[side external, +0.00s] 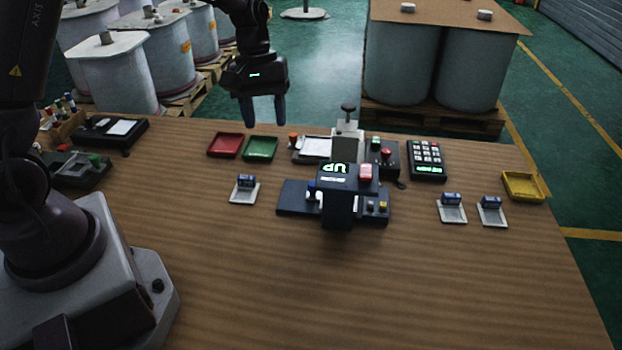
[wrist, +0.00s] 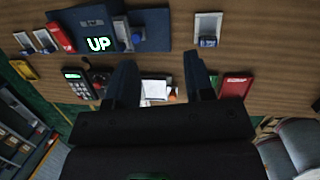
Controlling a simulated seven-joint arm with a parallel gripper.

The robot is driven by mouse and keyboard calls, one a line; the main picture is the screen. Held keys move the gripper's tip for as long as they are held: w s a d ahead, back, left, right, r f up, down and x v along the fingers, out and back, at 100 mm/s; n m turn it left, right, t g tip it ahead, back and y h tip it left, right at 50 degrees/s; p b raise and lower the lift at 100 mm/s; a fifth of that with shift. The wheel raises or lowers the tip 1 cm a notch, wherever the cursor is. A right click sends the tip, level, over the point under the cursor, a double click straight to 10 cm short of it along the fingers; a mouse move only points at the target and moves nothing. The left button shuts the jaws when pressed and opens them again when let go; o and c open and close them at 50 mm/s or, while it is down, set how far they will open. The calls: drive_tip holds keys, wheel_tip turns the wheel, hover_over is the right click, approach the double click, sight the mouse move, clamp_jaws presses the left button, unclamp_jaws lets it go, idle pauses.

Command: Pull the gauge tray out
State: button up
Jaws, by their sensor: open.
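The gauge (side external: 338,194) is a dark block near the middle of the table, with a lit "UP" display and a red button on top. A flat dark plate (side external: 296,198), which looks like its tray, shows at the block's left side; I cannot tell how far out it is. In the wrist view the gauge (wrist: 82,28) is at the upper left, upside of the fingers. My gripper (side external: 265,112) is open and empty, pointing down above the far edge of the table, behind and left of the gauge. Both fingers (wrist: 160,60) show in the wrist view, apart from everything.
A red tray (side external: 225,145) and a green tray (side external: 260,149) lie below my gripper. A pale post (side external: 347,138) stands behind the gauge. Small stands with blue pieces (side external: 245,190) (side external: 452,208) (side external: 491,212) flank it. A keypad (side external: 426,160) and yellow tray (side external: 523,186) are right. The front table is clear.

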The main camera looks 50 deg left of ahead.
sight(312, 182)
drive_tip(key=w+a+f+n+h, duration=0.1)
drive_tip(key=w+f+n+h, duration=0.1)
drive_tip(key=w+f+n, duration=0.5)
drive_tip(key=shift+n+t, duration=0.3)
drive_tip(key=shift+n, duration=0.2)
drive_tip(key=x, duration=1.1)
drive_tip(key=shift+w, duration=0.25)
clamp_jaws()
drive_tip(key=s+a, duration=0.5)
drive_tip(key=a, duration=0.1)
drive_tip(key=shift+s, duration=0.35)
